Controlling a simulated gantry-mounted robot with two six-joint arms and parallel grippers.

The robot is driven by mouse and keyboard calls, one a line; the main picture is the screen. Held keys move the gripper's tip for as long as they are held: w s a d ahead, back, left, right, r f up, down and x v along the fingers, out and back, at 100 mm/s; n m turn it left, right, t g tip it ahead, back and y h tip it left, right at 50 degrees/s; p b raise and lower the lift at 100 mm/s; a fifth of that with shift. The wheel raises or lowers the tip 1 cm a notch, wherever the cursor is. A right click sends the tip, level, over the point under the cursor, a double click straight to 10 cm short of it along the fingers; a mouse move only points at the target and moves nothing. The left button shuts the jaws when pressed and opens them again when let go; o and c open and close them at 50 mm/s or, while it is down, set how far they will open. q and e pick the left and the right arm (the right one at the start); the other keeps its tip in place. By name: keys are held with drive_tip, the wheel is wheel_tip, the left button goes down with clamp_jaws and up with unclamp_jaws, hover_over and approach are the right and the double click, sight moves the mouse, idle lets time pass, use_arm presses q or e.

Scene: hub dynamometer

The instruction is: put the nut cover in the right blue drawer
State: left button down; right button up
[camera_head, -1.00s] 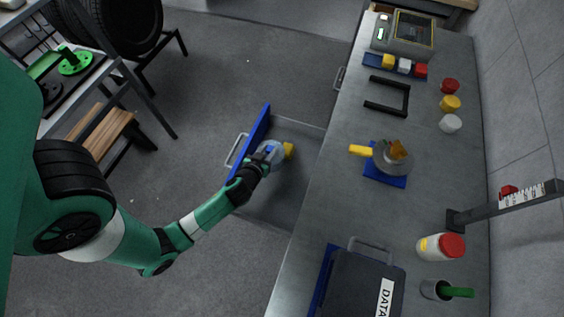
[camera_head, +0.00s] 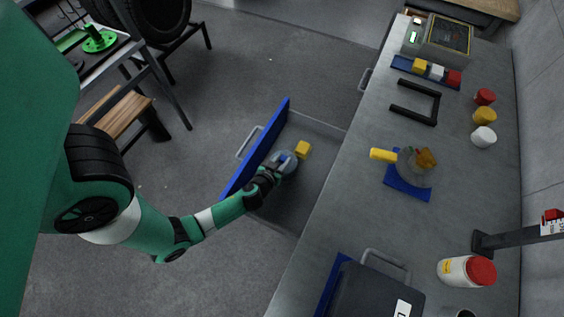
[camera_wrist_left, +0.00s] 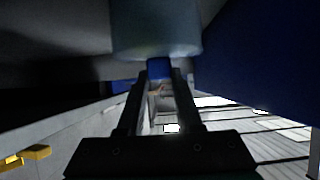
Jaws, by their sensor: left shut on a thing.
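The nut cover (camera_head: 290,168) is a round grey piece with a blue knob. My left gripper (camera_head: 276,168) is shut on that knob. In the left wrist view the grey cover (camera_wrist_left: 155,30) fills the top centre, and its blue knob (camera_wrist_left: 159,68) sits between the fingertips (camera_wrist_left: 159,78). The blue drawer (camera_head: 258,150) is pulled out from the bench, with its blue front toward the left. The gripper and cover are within the drawer's outline, close behind the blue front. I cannot tell whether the cover touches the drawer floor. My right gripper is not in view.
The drawer's right part is clear. The bench (camera_head: 350,200) carries a hub on a blue mat (camera_head: 407,186), a black frame (camera_head: 416,100), coloured caps and a dark case (camera_head: 375,292).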

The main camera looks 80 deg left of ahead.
use_arm(q)
drive_tip(key=shift+r, duration=0.1)
drive_tip(key=c, duration=0.6)
unclamp_jaws()
drive_tip(key=shift+s+d+r, duration=0.1)
drive_tip(key=shift+d, duration=0.05)
drive_tip(key=shift+p+v, duration=0.65)
drive_tip(key=shift+v, duration=5.15)
